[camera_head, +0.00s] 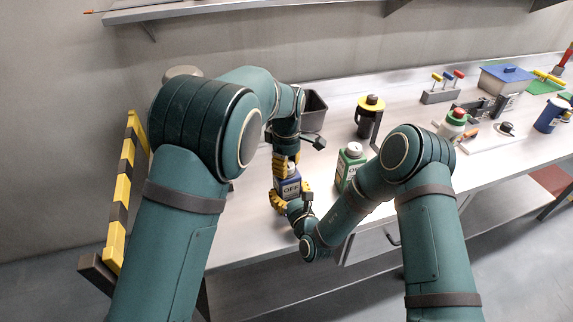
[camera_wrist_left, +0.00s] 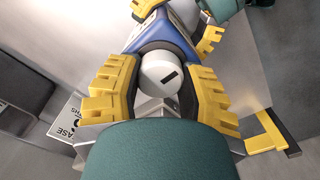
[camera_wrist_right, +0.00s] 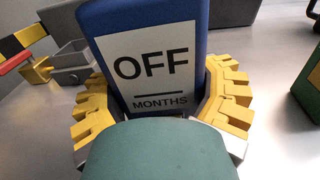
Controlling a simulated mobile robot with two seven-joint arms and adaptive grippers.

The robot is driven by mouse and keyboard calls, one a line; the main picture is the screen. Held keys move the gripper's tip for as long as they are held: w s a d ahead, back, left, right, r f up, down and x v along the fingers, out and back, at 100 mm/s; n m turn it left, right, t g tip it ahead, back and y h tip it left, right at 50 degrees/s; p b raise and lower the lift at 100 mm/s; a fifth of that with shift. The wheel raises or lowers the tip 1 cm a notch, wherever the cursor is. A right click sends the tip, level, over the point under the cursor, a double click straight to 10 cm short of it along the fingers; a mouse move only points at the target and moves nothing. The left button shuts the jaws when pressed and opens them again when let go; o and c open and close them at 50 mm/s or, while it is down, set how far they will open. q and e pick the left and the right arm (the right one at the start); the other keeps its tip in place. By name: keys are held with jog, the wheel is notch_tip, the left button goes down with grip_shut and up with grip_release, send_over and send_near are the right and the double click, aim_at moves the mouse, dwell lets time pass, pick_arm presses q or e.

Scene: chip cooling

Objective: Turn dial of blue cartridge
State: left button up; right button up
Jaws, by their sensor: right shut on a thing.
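The blue cartridge (camera_head: 289,188) stands on the bench with a white label reading "OFF" and "MONTHS", clear in the right wrist view (camera_wrist_right: 155,65). My right gripper (camera_head: 291,197) is shut on its body, a yellow finger on each side (camera_wrist_right: 160,100). My left gripper (camera_head: 286,163) is above the cartridge, pointing down. In the left wrist view, the round pale dial (camera_wrist_left: 160,75) with a black mark lies between the left gripper's yellow fingers (camera_wrist_left: 160,85). These fingers look open around the dial; contact is unclear.
A green bottle (camera_head: 350,163) with a white cap stands close right of the cartridge. A dark bin (camera_head: 313,110) and a yellow-topped black container (camera_head: 369,115) are behind. A striped yellow-black barrier (camera_head: 121,190) is at left. The bench front edge is near.

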pick_arm(q)
jog(key=shift+m, duration=0.3)
jog(key=m, duration=0.5)
jog(key=shift+f, duration=0.1)
jog(key=m, duration=0.5)
jog(key=shift+m, duration=0.4)
jog(key=m, duration=1)
jog(key=shift+d, duration=0.1)
jog(key=shift+s+m, duration=0.1)
jog(key=shift+m, duration=0.3)
jog(key=o, duration=1.2)
jog(key=shift+o, duration=0.2)
